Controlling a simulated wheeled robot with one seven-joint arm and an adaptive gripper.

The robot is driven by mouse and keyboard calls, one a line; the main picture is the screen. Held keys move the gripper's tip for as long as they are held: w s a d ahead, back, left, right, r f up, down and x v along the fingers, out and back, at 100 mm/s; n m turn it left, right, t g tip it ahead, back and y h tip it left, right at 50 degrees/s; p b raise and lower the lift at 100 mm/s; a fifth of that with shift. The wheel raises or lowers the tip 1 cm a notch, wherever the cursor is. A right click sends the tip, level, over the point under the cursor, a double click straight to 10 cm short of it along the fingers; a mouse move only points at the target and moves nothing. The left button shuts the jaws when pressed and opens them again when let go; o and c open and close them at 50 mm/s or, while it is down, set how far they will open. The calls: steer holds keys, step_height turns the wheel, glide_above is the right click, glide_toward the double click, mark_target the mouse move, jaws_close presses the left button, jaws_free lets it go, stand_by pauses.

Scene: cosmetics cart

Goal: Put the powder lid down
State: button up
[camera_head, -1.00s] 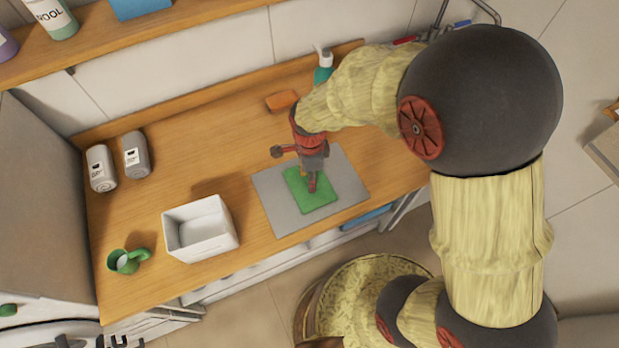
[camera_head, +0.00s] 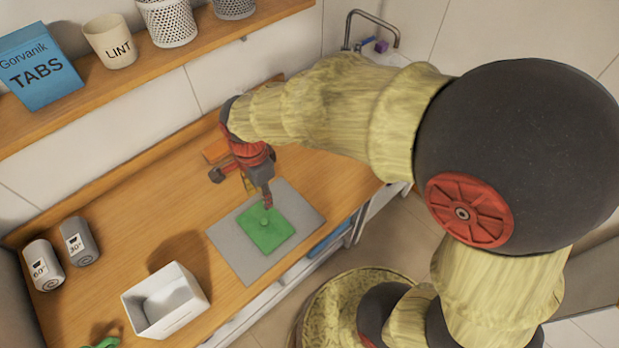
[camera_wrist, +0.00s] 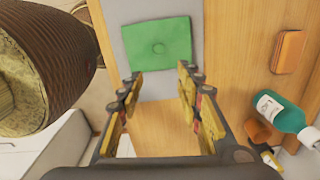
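The powder lid appears to be the green square piece with a small round knob (camera_head: 277,236). It lies flat on the grey mat (camera_head: 242,265) on the wooden counter. In the wrist view the green lid (camera_wrist: 172,55) shows whole on the mat, beyond my fingertips. My gripper (camera_head: 267,205) is above the lid's far edge in the head view. In the wrist view my gripper (camera_wrist: 160,85) has its fingers spread with nothing between them. It looks clear of the lid.
A white open box (camera_head: 140,318) stands left of the mat. Two grey containers (camera_head: 82,250) stand farther left. An orange block (camera_head: 214,150) lies behind the mat; a teal bottle (camera_wrist: 287,113) shows in the wrist view. A shelf (camera_head: 120,85) runs above the counter.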

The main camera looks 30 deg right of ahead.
steer(key=s+d+r+n+t, duration=0.2)
steer(key=s+d+r+n, duration=0.3)
steer(key=r+n, duration=0.3)
steer(key=s+d+r+n+t, duration=0.3)
steer(key=s+d+r+n, duration=0.2)
steer(key=s+r+n, duration=0.2)
steer(key=shift+d+r+n, duration=0.4)
steer(key=shift+r, duration=0.4)
steer(key=shift+f, duration=0.1)
step_height(320, 180, down, 5)
steer(key=b, duration=0.4)
steer(key=shift+r+b, duration=0.2)
steer(key=shift+b, duration=0.15)
steer(key=shift+r, duration=0.2)
steer(key=shift+c, duration=0.8)
steer(key=shift+a, duration=0.15)
